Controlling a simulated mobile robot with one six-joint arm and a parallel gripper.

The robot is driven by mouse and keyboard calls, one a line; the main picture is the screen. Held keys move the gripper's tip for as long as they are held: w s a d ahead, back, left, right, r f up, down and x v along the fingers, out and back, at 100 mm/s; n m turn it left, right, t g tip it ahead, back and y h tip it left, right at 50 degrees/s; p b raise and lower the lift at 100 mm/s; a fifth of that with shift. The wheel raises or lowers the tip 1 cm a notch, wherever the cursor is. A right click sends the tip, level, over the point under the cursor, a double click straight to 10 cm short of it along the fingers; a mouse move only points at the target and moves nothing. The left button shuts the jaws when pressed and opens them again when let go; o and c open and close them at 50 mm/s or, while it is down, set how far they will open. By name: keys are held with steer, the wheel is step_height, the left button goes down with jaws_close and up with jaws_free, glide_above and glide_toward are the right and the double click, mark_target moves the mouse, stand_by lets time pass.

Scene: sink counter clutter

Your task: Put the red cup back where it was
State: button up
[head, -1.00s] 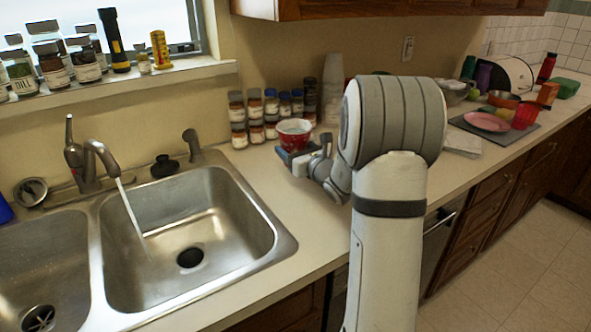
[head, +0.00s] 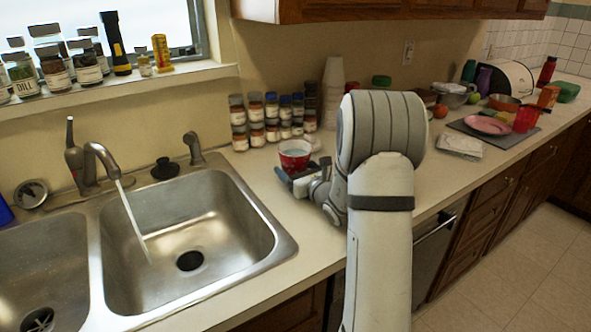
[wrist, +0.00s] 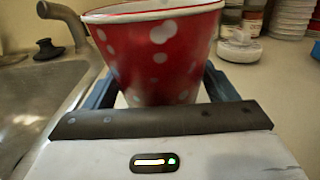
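The red cup (head: 295,156) with white dots is upright at the counter, just right of the sink. In the wrist view the cup (wrist: 160,55) stands large between the two dark blue fingers of my gripper (wrist: 162,92). A finger lies against each side of its lower part, and the gripper appears shut on it. In the head view my gripper (head: 290,177) is at the cup's near side, low over the counter. The cup's base is hidden, so I cannot tell whether it touches the counter.
Stacked spice jars (head: 271,118) and a stack of white cups (head: 333,90) stand behind the red cup. The double sink (head: 255,240) with running water is to the left. A pink plate (head: 488,124) and another red cup (head: 525,118) are far right. Counter in front is clear.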

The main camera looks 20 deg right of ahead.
steer(key=shift+o, duration=1.1)
steer(key=shift+r, duration=0.15)
steer(key=shift+s+r, duration=0.1)
steer(key=shift+s, duration=0.05)
steer(key=s, duration=0.3)
steer(key=s+d, duration=0.1)
steer(key=s, duration=0.3)
steer(key=s+d, duration=0.1)
steer(key=s, duration=0.3)
steer(key=shift+s+d+b, duration=0.15)
steer(key=shift+s+b, duration=0.1)
steer(key=shift+b, duration=0.1)
